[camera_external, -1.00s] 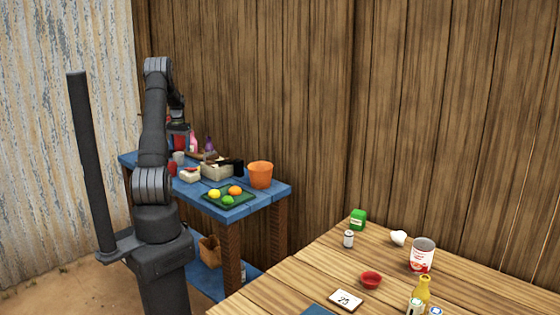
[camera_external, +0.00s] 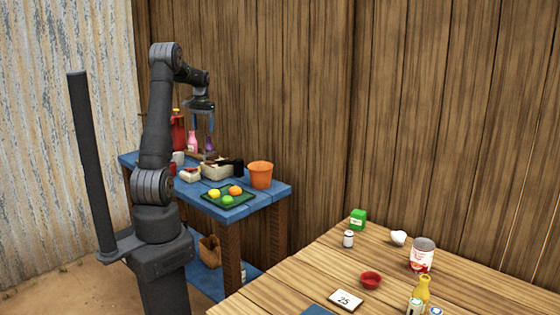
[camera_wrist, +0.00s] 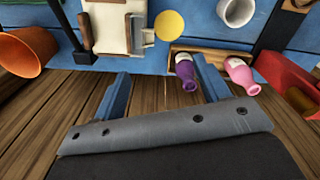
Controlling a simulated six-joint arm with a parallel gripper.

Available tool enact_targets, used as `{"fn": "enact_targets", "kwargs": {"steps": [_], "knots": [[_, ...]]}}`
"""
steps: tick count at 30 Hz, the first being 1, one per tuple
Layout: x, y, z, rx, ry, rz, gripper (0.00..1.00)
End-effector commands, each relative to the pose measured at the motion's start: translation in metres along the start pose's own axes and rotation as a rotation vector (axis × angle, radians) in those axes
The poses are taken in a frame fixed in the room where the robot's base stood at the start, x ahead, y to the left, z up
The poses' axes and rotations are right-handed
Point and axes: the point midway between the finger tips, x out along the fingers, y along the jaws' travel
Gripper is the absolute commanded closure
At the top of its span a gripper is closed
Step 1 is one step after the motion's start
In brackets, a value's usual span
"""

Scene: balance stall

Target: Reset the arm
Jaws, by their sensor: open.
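My gripper (camera_external: 204,122) is raised above the back part of the blue stall table (camera_external: 258,203), pointing down, with nothing between its fingers. In the wrist view my gripper (camera_wrist: 160,92) shows two blue fingers spread wide apart. Past the fingers, the wrist view shows the blue table top (camera_wrist: 195,30) and the wooden wall boards. My arm is folded upward, its elbow high near the wooden wall.
The blue table holds an orange bucket (camera_external: 261,175), a green tray (camera_external: 236,203) of round fruits, a beige box (camera_external: 217,171), a pink bottle (camera_external: 192,143), a purple bottle (camera_wrist: 185,72) and a red container (camera_external: 178,132). A wooden table (camera_external: 270,296) with small goods stands at the front right.

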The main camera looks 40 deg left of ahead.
Motion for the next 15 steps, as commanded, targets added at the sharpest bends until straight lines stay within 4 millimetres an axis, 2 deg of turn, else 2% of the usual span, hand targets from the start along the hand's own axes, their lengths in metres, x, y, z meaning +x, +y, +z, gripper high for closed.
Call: {"fn": "enact_targets", "kwargs": {"steps": [15], "knots": [[-0.001, 0.104, -0.013, 0.152, 0.002, -0.001, 0.31]]}}
